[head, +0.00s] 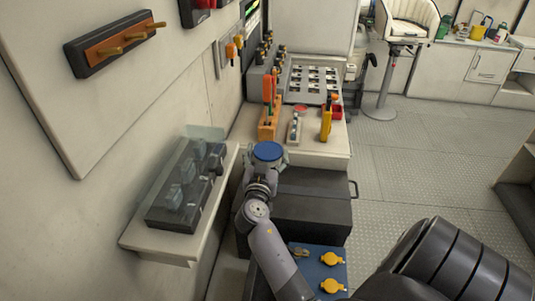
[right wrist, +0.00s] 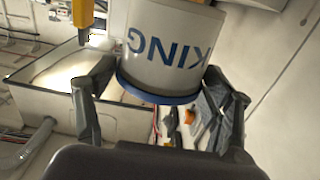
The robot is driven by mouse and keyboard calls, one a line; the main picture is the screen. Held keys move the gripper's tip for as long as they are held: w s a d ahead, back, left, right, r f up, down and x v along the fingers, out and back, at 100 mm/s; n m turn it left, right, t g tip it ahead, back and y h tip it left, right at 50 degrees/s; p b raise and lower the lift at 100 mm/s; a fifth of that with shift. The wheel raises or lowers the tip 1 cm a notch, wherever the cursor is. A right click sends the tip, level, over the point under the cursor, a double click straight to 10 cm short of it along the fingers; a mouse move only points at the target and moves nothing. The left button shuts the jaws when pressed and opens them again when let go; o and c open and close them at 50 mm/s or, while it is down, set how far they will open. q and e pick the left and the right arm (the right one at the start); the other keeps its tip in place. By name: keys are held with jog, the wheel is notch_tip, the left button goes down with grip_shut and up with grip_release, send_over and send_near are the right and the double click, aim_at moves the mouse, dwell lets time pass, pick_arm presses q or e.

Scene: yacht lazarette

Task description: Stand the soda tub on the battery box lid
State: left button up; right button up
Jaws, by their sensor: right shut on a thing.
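The soda tub is white with blue lettering reading "KING" and a blue lid; its lid (head: 267,151) faces up in the head view, and its side (right wrist: 165,45) fills the upper middle of the right wrist view. My right gripper (right wrist: 158,95) is shut on the tub, with one finger on each side near the blue rim. A large black box with a side handle, apparently the battery box (head: 310,212), stands below and to the right of the held tub; its flat top is the lid (head: 315,185). The tub appears above the box's far left part. My left gripper is not in view.
A counter (head: 320,150) behind the black box holds orange and yellow tools and a switch panel (head: 312,82). A wall shelf (head: 165,252) at left carries a dark case with a clear cover (head: 190,175). A blue panel (head: 318,262) with yellow knobs is in front.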

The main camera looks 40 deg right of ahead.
notch_tip(320, 180, down, 3)
jog(key=shift+f, duration=0.55)
notch_tip(320, 180, down, 3)
jog(key=shift+f, duration=0.45)
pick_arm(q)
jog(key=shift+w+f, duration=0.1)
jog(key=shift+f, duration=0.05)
pick_arm(e)
jog(key=shift+f+b, duration=0.15)
jog(key=shift+b, duration=0.3)
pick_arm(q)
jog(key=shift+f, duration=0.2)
pick_arm(e)
jog(key=o, duration=1.5)
jog(key=shift+c, duration=0.2)
